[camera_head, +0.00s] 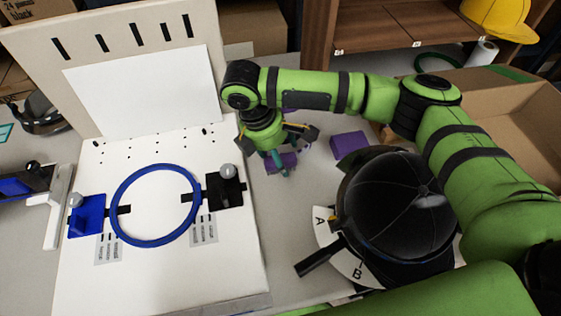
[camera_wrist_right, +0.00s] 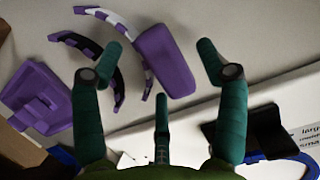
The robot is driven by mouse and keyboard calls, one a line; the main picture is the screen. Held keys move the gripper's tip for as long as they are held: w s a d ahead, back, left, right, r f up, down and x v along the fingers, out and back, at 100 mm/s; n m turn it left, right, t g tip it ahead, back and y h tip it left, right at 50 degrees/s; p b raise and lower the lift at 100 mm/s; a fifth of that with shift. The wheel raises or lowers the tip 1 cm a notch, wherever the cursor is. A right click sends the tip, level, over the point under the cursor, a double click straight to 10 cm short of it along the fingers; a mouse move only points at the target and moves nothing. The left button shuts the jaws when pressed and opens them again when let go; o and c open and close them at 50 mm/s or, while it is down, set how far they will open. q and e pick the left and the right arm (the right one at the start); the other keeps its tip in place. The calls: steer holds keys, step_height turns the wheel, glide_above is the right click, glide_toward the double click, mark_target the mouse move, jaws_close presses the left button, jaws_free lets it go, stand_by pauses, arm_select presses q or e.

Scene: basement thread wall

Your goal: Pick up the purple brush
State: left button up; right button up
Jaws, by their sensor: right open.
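A purple block-like piece (camera_wrist_right: 165,60), probably the purple brush, lies on the table beyond my right fingertips in the right wrist view. It also shows partly below the gripper in the head view (camera_head: 283,163). My right gripper (camera_head: 275,150) points down over it with its green fingers spread, open and empty; it also shows in the right wrist view (camera_wrist_right: 163,60). Purple, black and white curved strips (camera_wrist_right: 100,60) lie beside the block. I cannot tell whether they belong to it. My left gripper is not in view.
A white board (camera_head: 150,270) with a blue ring (camera_head: 118,215) stands on the left. Another purple block (camera_head: 350,145) lies right of the gripper. A black cap (camera_head: 400,200) sits near the right arm. A second purple piece (camera_wrist_right: 40,98) lies left in the wrist view.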

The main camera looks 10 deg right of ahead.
mark_target(284, 154)
steer(key=c, duration=1.3)
steer(key=shift+o, duration=0.2)
steer(key=shift+r, duration=0.15)
steer(key=shift+r, duration=0.65)
step_height(284, 154, up, 3)
steer(key=shift+f, duration=0.15)
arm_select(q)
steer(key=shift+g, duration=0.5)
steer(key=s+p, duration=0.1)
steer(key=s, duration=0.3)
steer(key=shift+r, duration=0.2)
arm_select(e)
steer(key=s+d+r, duration=0.3)
steer(key=d+r, duration=0.4)
steer(key=d, duration=0.4)
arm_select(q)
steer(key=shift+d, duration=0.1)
arm_select(e)
steer(key=shift+s+d, duration=0.1)
